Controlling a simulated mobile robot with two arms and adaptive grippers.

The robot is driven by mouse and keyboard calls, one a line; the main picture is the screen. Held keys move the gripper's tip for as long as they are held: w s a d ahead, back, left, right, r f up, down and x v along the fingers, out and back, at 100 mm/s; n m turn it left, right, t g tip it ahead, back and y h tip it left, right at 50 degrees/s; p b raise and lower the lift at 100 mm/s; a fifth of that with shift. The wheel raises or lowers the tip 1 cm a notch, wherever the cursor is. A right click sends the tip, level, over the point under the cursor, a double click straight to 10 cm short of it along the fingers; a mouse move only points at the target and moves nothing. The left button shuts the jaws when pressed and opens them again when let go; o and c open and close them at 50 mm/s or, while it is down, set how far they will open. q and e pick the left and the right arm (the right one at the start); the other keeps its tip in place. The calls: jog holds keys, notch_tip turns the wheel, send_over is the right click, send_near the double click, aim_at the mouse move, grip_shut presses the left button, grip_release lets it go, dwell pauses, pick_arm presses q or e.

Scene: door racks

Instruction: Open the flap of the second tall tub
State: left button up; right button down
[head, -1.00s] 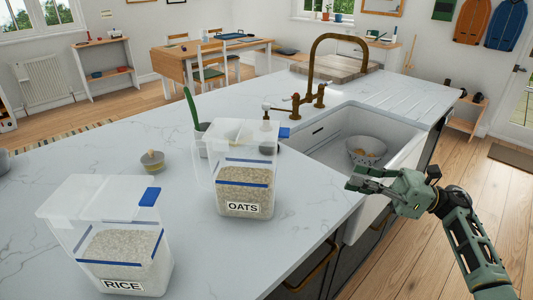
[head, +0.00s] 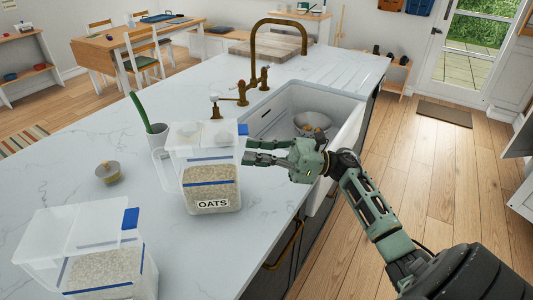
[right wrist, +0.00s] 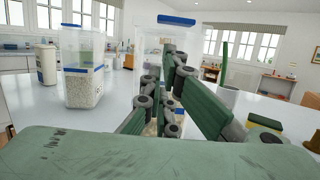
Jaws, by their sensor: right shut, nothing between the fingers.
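The clear tub labelled OATS (head: 211,190) stands upright on the counter, part full, with a blue band. Its translucent lid (head: 190,136) lies across the top, with a blue tab (head: 242,129) at the right end. The similar RICE tub (head: 110,272) stands nearer at lower left; its lid (head: 80,228) also lies across the top with a blue tab (head: 131,218). My right gripper (head: 246,152) is shut and empty, just right of the OATS tub below its tab; contact cannot be told. In the right wrist view the fingers (right wrist: 163,90) partly hide that tub. My left gripper is out of view.
A sink (head: 285,105) with a bowl (head: 313,122) lies behind my right gripper. A brass tap (head: 265,70), a soap dispenser (head: 214,103) and a cup with a green stem (head: 157,132) stand behind the OATS tub.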

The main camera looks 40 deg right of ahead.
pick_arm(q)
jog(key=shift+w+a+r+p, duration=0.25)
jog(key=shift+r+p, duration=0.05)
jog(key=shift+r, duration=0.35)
pick_arm(e)
jog(key=shift+r, duration=0.85)
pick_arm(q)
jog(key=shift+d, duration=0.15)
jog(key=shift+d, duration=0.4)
pick_arm(e)
jog(key=shift+s+d+r+h, duration=0.15)
jog(key=shift+d+r+h, duration=0.05)
jog(key=shift+r+h, duration=0.2)
